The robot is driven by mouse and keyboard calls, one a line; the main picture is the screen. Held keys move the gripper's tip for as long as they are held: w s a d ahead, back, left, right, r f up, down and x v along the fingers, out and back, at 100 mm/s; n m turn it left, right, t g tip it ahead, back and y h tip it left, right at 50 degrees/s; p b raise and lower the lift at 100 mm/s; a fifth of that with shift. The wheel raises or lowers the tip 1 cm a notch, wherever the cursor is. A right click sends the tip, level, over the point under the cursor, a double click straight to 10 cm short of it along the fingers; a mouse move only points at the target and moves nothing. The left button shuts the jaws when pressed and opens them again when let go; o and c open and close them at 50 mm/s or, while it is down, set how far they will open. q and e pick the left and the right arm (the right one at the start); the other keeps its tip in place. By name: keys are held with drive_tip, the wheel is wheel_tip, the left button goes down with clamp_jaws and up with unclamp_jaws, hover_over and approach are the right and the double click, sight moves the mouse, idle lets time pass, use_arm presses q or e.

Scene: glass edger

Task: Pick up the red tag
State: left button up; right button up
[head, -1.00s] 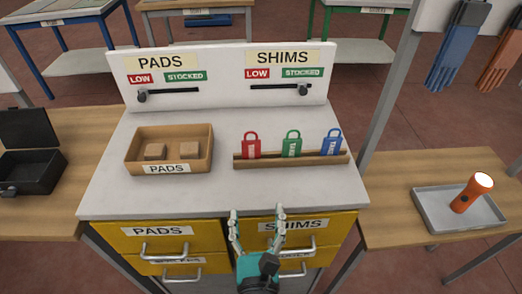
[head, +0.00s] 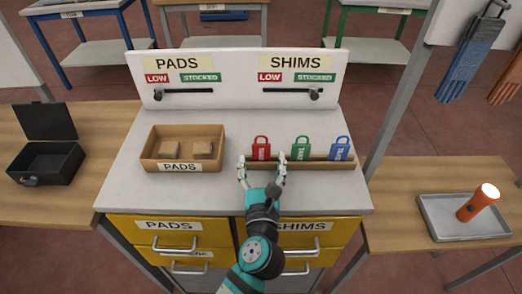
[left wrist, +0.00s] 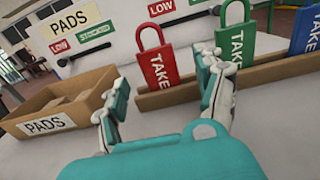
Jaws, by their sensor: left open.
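The red tag (head: 261,148), shaped like a padlock, stands upright in the wooden rack (head: 321,164) at the right of the worktop. It is the leftmost of three tags, with the green tag (head: 300,147) and the blue tag (head: 339,148) to its right. My left gripper (head: 262,167) is open just in front of the red tag. In the left wrist view the red tag (left wrist: 157,66) stands beyond the open fingers (left wrist: 165,95), apart from them and roughly between them. The right gripper is not in view.
A wooden PADS box (head: 183,130) with two brown pads sits left of the rack. The back panel (head: 240,98) carries two sliders. A black case (head: 47,160) lies open on the left table. A grey tray (head: 435,230) with an orange flashlight (head: 478,203) is at right.

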sight(261, 152)
use_arm(q)
drive_tip(key=w, duration=0.4)
drive_tip(key=shift+w+r+p, duration=0.1)
drive_tip(key=shift+w+p, duration=0.1)
drive_tip(key=shift+p, duration=0.2)
drive_tip(key=shift+s, duration=0.1)
drive_tip(key=shift+c, duration=0.4)
drive_tip(key=c, duration=0.9)
